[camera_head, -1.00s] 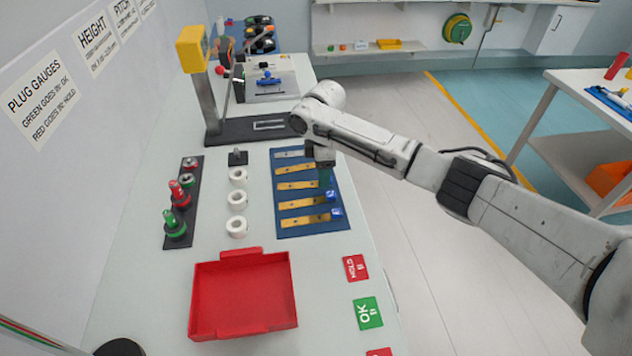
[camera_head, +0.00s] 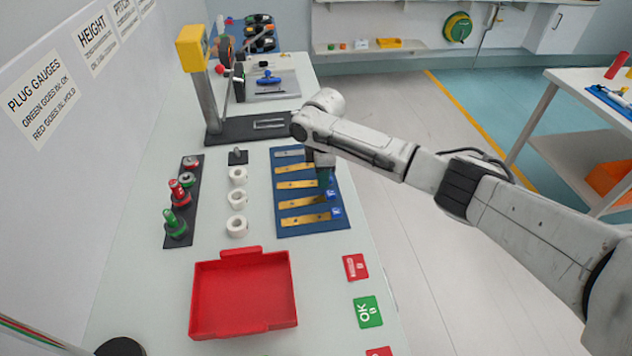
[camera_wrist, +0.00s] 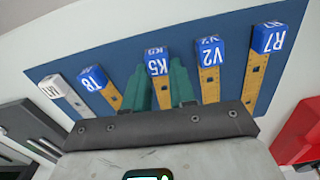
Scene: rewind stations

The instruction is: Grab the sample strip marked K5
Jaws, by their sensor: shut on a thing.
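The K5 strip (camera_wrist: 158,66) has a blue lettered end and lies in the middle of the row in the wrist view. My gripper (camera_wrist: 173,85) has its green fingers at this strip, just below its lettered end, and is shut on it. In the head view my gripper (camera_head: 325,176) is over the right side of the blue strip board (camera_head: 283,222), and the arm hides part of the strips. The K5 strip still appears to lie at board level. The V2 strip (camera_wrist: 210,56) is beside it on the right.
The R7 strip (camera_wrist: 268,40) lies farther right, and the T8 strip (camera_wrist: 94,80) to the left. A red tray (camera_head: 243,295), white rings (camera_head: 237,200) and plug gauges (camera_head: 177,220) share the bench. A yellow-topped height gauge (camera_head: 192,48) stands behind.

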